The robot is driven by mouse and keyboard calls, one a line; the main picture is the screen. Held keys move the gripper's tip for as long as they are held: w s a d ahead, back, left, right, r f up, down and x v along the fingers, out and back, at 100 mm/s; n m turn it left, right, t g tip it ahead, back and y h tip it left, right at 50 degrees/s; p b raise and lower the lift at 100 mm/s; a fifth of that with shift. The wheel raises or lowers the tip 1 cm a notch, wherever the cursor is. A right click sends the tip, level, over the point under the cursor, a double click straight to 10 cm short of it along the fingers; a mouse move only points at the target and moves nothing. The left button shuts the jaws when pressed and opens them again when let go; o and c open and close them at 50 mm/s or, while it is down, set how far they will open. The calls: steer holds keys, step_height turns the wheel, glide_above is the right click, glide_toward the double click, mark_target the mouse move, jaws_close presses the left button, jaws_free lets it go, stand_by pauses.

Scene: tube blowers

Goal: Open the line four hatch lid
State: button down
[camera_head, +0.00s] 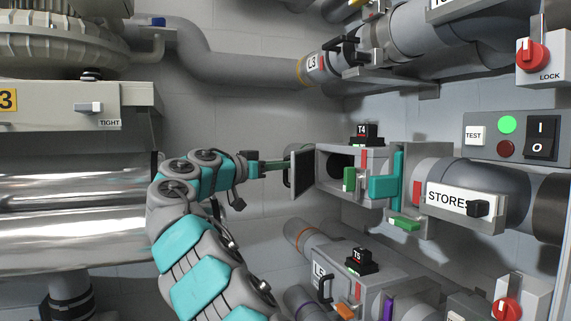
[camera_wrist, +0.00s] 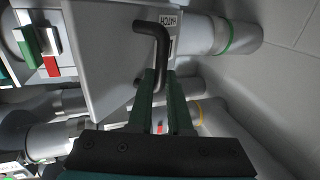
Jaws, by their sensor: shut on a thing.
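The hatch box marked T4 on its black top fitting (camera_head: 364,135) stands at the middle of the head view. Its grey lid (camera_head: 302,173) is swung out to the left, so the box's dark round opening (camera_head: 341,165) shows. The lid also fills the upper left of the wrist view (camera_wrist: 105,65), with a dark bent handle (camera_wrist: 162,40) beside a HATCH label. My gripper (camera_wrist: 162,76) is shut on this handle; in the head view it reaches the lid's outer face from the left (camera_head: 286,164). The exact grip contact is partly hidden by the fingers.
The STORES pipe (camera_head: 433,177) joins on the right. The T5 box (camera_head: 375,285) is below and the L3 pipe (camera_head: 312,65) above. Bare wall lies behind my gripper.

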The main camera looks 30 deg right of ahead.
steer(key=c, duration=0.9)
jaws_free()
steer(key=shift+o, duration=0.2)
steer(key=s+a+r+b, duration=0.1)
steer(key=s+a+r, duration=0.1)
steer(key=s, duration=0.5)
steer(key=s+a+r+b, duration=0.2)
steer(key=s+a+r, duration=0.1)
steer(key=s, duration=0.5)
steer(key=shift+a, duration=0.4)
steer(key=shift+w, duration=0.1)
